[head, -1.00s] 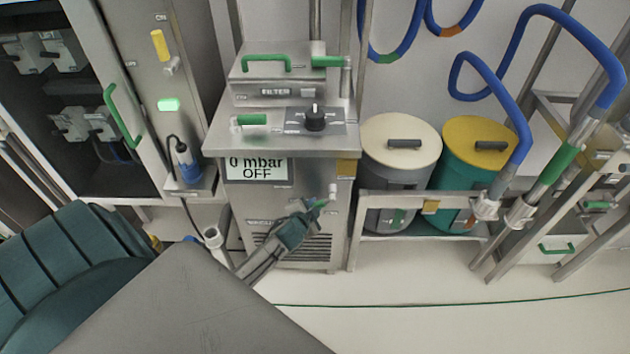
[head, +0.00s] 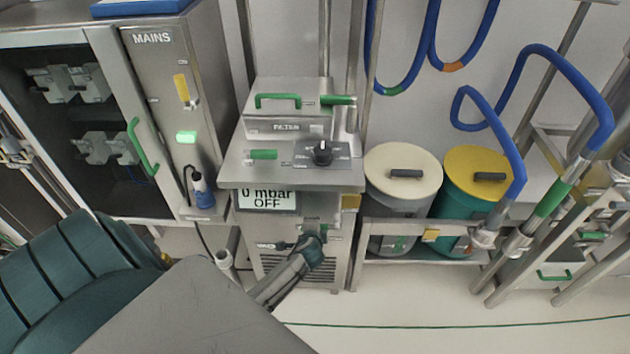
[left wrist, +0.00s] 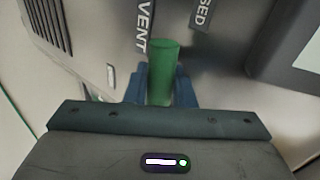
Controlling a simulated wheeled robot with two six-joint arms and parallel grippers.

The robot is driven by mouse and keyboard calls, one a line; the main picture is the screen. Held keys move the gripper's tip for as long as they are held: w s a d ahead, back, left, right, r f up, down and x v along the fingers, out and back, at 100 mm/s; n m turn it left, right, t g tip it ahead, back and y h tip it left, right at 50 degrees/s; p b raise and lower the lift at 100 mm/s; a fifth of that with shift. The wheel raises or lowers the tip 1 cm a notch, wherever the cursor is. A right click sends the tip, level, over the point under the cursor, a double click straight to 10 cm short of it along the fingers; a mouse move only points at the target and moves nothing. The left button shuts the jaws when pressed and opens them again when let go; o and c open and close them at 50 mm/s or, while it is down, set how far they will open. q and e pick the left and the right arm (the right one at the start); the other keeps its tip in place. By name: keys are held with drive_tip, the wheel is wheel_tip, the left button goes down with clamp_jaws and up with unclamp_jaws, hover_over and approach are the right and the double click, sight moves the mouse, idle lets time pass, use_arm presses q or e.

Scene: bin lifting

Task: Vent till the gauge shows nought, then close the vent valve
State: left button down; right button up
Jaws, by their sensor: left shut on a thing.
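The gauge display (head: 266,200) on the front of the steel filter unit reads "0 mbar" and "OFF". My left gripper (head: 318,238) is low on the front of this unit, below and right of the display. In the left wrist view my left gripper (left wrist: 160,95) is shut on the green vent valve handle (left wrist: 164,60), with a blue finger on each side. The handle's end stands out beyond the fingers, between a "VENT" label (left wrist: 143,28) and a label ending in "SED" (left wrist: 204,10). In the head view the handle is mostly hidden by the gripper. My right gripper is out of view.
A black selector knob (head: 322,153) and a green-handled lid (head: 285,105) are on the unit's top. A mains cabinet (head: 158,110) stands left. Two lidded drums, cream (head: 403,165) and yellow (head: 483,165), stand right beside blue hoses. The floor at front right is clear.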

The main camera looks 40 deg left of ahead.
use_arm(q)
drive_tip(key=shift+r+y, duration=0.3)
drive_tip(key=shift+r, duration=0.1)
drive_tip(key=shift+m+p, duration=0.3)
drive_tip(key=c, duration=1.5)
unclamp_jaws()
drive_tip(key=shift+c, duration=0.2)
drive_tip(key=v, duration=1)
drive_tip(key=shift+s+d+r+b, duration=0.15)
drive_tip(key=shift+d+r+b, duration=0.15)
